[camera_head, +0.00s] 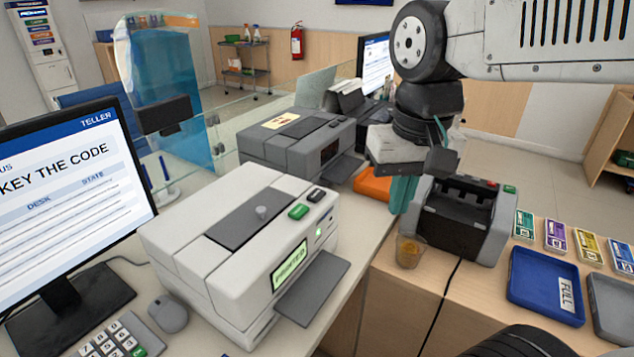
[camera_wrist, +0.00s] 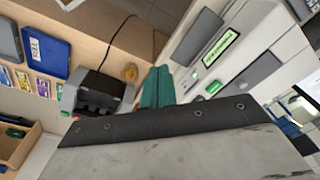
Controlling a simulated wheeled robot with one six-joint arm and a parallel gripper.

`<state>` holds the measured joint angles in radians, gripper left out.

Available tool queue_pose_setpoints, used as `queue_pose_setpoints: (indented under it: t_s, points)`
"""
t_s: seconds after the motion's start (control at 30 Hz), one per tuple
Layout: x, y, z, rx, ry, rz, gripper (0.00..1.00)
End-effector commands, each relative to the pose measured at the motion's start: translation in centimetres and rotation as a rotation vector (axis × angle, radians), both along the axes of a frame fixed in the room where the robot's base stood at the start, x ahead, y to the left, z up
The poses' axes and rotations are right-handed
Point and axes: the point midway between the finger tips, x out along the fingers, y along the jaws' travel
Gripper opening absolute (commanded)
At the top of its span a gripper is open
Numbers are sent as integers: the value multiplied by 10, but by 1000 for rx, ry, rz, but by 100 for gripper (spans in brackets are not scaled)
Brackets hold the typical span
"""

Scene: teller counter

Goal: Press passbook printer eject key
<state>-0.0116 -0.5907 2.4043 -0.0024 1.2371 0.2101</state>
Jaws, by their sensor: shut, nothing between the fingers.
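The white passbook printer (camera_head: 207,235) stands on the counter, with a lit green display, a dark slot tray and a grey top panel. On its top right edge are a green key (camera_head: 299,211) and a black key (camera_head: 317,195); I cannot read which is eject. The printer also shows in the wrist view (camera_wrist: 245,80), with the green key (camera_wrist: 212,87). My gripper (camera_head: 400,205) has teal fingers, shut and empty, pointing down to the right of the printer and apart from it. The fingers (camera_wrist: 157,80) show together in the wrist view.
A dark grey printer (camera_head: 292,140) stands behind the white one, near an orange item (camera_head: 373,184). A note counter (camera_head: 462,215) and an amber cup (camera_head: 409,251) stand close by my gripper. A blue tray (camera_head: 520,290) lies right. A monitor (camera_head: 70,190) stands left.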

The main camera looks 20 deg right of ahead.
Motion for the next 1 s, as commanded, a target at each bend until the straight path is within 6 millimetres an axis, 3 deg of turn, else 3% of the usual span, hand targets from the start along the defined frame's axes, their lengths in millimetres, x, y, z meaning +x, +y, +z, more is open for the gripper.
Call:
queue_pose_setpoints:
  t_s: [0.2, 0.4, 0.5, 0.7, 1.0]
  points:
    - [96, 9, 28, 22, 40, -283, 0]
    - [179, 20, 31, 32, 68, -532, 0]
    - [210, 25, 28, 33, 77, -627, 0]
    - [242, 31, 22, 35, 86, -730, 0]
    - [246, 31, 21, 36, 86, -746, 0]
